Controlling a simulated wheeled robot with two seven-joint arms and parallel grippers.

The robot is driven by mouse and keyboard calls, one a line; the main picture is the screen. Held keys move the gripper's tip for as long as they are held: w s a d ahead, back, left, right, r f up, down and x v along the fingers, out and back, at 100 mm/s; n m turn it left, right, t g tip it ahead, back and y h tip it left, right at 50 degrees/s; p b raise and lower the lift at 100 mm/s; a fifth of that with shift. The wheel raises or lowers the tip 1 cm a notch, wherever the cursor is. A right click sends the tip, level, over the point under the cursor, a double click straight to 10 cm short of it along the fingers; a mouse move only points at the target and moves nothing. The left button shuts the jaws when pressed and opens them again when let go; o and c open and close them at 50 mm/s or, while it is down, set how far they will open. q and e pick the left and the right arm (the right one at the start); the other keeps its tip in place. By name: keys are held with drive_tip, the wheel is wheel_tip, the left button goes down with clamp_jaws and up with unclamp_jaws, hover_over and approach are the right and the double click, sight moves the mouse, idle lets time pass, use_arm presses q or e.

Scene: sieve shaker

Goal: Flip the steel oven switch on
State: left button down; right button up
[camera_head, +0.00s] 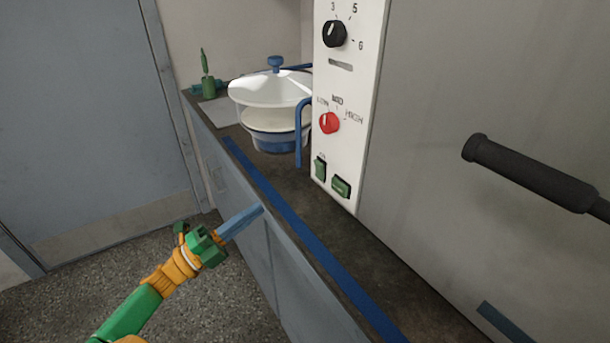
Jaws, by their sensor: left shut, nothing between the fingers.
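The steel oven (470,90) fills the right of the view, with a white control panel (343,83) on its left edge. The panel carries a black knob (334,34), a red knob (329,123) and two green rocker switches at its bottom, a narrow left one (320,169) and a wider right one (341,187). I cannot tell whether either switch is on. My left gripper (262,209) is shut and empty, in front of the counter edge, left of and below the switches and apart from them. My right gripper is not in view.
A white and blue lidded pot (277,140) stands on the counter left of the panel, with a blue handle beside the panel. A green item (207,85) is behind it. A blue strip (310,240) runs along the counter. A black oven handle (530,174) juts out at right.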

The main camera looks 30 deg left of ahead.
sight(317, 165)
use_arm(q)
drive_tip(key=p+x, duration=0.2)
drive_tip(key=x, duration=1.2)
drive_tip(key=shift+a, duration=0.1)
drive_tip(key=shift+w+r+p, duration=0.1)
drive_tip(key=shift+r+p, duration=0.3)
drive_tip(key=shift+p, duration=0.25)
drive_tip(key=shift+f+g, duration=0.3)
drive_tip(key=shift+f, duration=0.1)
